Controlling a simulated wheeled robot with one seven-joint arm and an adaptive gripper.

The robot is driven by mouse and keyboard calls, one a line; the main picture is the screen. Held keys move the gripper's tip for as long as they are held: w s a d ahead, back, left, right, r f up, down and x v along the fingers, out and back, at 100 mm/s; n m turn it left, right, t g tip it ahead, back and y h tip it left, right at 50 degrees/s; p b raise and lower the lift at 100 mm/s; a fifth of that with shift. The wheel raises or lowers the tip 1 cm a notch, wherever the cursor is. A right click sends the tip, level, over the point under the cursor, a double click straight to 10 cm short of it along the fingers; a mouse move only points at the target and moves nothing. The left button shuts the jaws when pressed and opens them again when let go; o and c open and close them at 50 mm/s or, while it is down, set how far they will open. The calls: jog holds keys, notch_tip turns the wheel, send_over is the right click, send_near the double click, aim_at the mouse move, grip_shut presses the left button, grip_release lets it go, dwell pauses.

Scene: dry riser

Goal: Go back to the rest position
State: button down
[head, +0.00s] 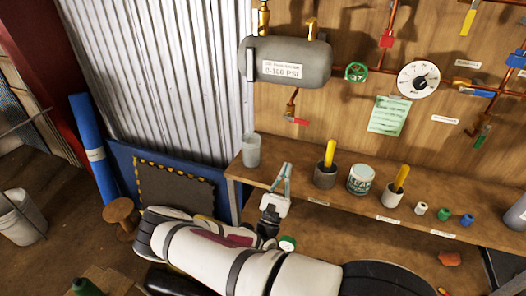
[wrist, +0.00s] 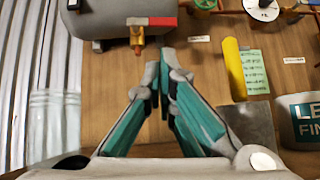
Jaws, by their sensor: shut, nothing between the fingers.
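My gripper (head: 286,166) is shut and empty. In the head view it points up at the shelf's front edge, between a clear cup (head: 251,151) and a grey cup with a yellow-handled tool (head: 325,174). In the wrist view my gripper's teal fingers (wrist: 160,65) meet at their tips in front of the wooden backboard. The cup with the yellow handle (wrist: 234,68) is to their right, and the clear cup (wrist: 52,122) is to their left. My white arm lies across the bottom of the head view.
A shelf (head: 330,202) holds a labelled can (head: 360,179), another cup (head: 392,195) and several small fittings. Above are a grey tank (head: 287,64), pipes, a green valve (head: 355,72) and a gauge (head: 418,79). A blue roll (head: 92,150), stool (head: 121,212) and bucket (head: 20,216) stand left.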

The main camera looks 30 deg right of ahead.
jog(key=s+r+m+g+y, duration=0.4)
jog(key=s+r+m+g, duration=0.2)
jog(key=m+g, duration=0.5)
jog(key=s+r+m+g+y, duration=0.55)
jog(key=m+g, duration=0.35)
jog(key=g, duration=0.3)
jog(key=s+a+r+m+t+y, duration=0.1)
jog(key=s+a+r+t+y, duration=0.4)
jog(key=a+r, duration=0.3)
jog(key=s+a+r+m+t+y, duration=0.2)
jog(key=s+a+r+t+y, duration=0.3)
jog(key=a+r+t+y, duration=0.3)
jog(key=a+r, duration=0.1)
jog(key=a, duration=0.2)
jog(key=shift+s+a+t, duration=0.15)
jog(key=shift+a+t, duration=0.15)
jog(key=shift+a, duration=0.1)
